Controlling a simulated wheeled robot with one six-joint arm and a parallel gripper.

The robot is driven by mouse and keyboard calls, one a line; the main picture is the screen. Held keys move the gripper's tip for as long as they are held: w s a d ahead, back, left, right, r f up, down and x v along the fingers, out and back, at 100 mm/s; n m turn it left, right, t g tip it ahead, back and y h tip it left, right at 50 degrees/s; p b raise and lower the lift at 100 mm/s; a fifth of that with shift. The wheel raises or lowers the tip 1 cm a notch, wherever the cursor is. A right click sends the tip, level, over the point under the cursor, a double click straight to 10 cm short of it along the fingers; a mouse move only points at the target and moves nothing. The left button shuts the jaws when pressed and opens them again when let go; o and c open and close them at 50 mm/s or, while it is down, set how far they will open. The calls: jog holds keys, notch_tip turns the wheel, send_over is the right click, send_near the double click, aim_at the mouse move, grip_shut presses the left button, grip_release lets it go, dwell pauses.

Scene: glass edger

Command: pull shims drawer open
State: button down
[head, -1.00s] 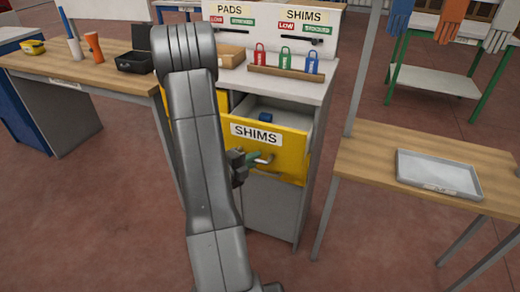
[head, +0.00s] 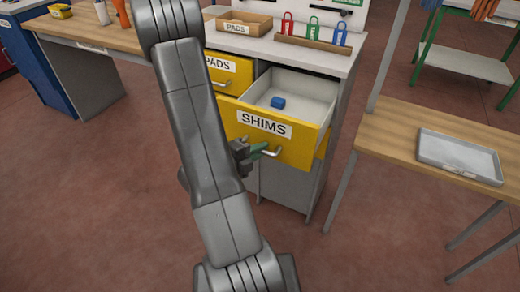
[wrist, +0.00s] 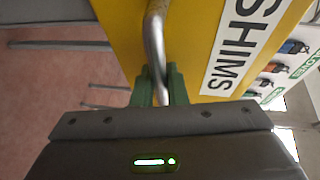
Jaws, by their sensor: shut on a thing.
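The yellow shims drawer (head: 295,146) stands well out from the cabinet, with its grey inside showing. A small blue block (head: 278,102) lies in it. Its label reads SHIMS (head: 264,124). My gripper (head: 258,151) is at the metal bar handle (head: 272,152) on the drawer front. In the wrist view, the green fingers (wrist: 158,86) close on the handle (wrist: 154,40), beside the yellow front (wrist: 195,35). My arm hides part of the drawer's left side in the head view.
The PADS drawer (head: 234,70) is above left, partly behind my arm. A wooden table (head: 390,140) with a grey tray (head: 459,158) stands close at the right. A wooden box (head: 245,22) and padlocks on a rack (head: 313,43) sit on the cabinet top. Floor in front is clear.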

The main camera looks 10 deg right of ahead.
jog(key=c, duration=1.5)
grip_release()
jog(key=shift+o, duration=0.2)
jog(key=shift+a, duration=0.1)
jog(key=p+v, duration=0.1)
jog(key=v, duration=1.2)
jog(key=shift+a, duration=0.25)
jog(key=shift+s+r, duration=0.15)
jog(key=shift+d, duration=0.1)
jog(key=x, duration=1.1)
jog(key=shift+b, duration=0.45)
jog(key=shift+x, duration=1.4)
dwell(1.2)
